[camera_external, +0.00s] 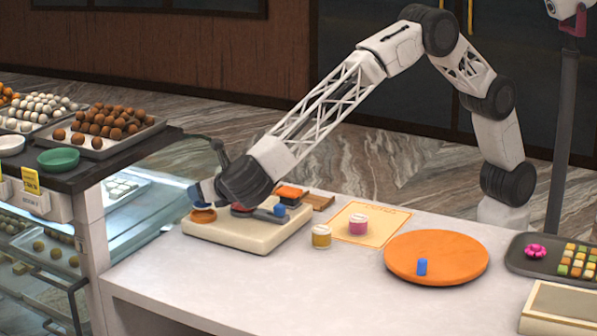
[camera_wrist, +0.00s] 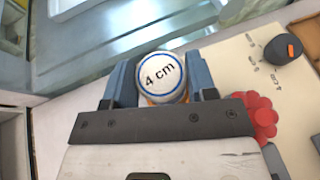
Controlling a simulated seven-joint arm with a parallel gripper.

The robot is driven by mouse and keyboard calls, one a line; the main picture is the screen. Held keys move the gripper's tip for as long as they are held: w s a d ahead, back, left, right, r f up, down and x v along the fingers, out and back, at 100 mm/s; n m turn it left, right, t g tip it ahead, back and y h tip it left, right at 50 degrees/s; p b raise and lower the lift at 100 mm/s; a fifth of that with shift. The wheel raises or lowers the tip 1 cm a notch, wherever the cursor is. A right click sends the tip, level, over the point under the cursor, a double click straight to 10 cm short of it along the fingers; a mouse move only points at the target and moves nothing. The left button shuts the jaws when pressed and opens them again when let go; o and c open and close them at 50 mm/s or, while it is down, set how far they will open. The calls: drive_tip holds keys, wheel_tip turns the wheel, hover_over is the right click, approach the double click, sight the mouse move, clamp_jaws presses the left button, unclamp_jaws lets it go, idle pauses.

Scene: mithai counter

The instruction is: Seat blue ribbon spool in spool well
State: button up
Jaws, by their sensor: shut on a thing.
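My gripper (camera_external: 203,200) is low over the left end of a cream board (camera_external: 255,236). In the wrist view its two blue-grey fingers (camera_wrist: 161,80) are shut on the sides of a spool (camera_wrist: 161,74), whose white round top has a blue ring and reads "4 cm". The ribbon itself is mostly hidden. A little orange also shows beside the spool in the wrist view. I cannot tell how deep the spool sits in it.
The board carries a dark dial (camera_wrist: 286,49) and a red flower-shaped knob (camera_wrist: 264,116). A yellow spool (camera_external: 321,237) and a pink spool (camera_external: 358,224) stand to the right, near an orange round board (camera_external: 436,252) with a blue cylinder (camera_external: 421,267). The front counter is clear.

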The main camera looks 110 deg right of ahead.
drive_tip(key=shift+f, duration=0.9)
drive_tip(key=shift+f, duration=0.65)
idle(1.4)
drive_tip(key=o, duration=0.6)
drive_tip(key=shift+o, duration=0.2)
drive_tip(key=shift+s+a, duration=0.1)
drive_tip(key=shift+v, duration=5.4)
drive_tip(key=shift+r, duration=0.15)
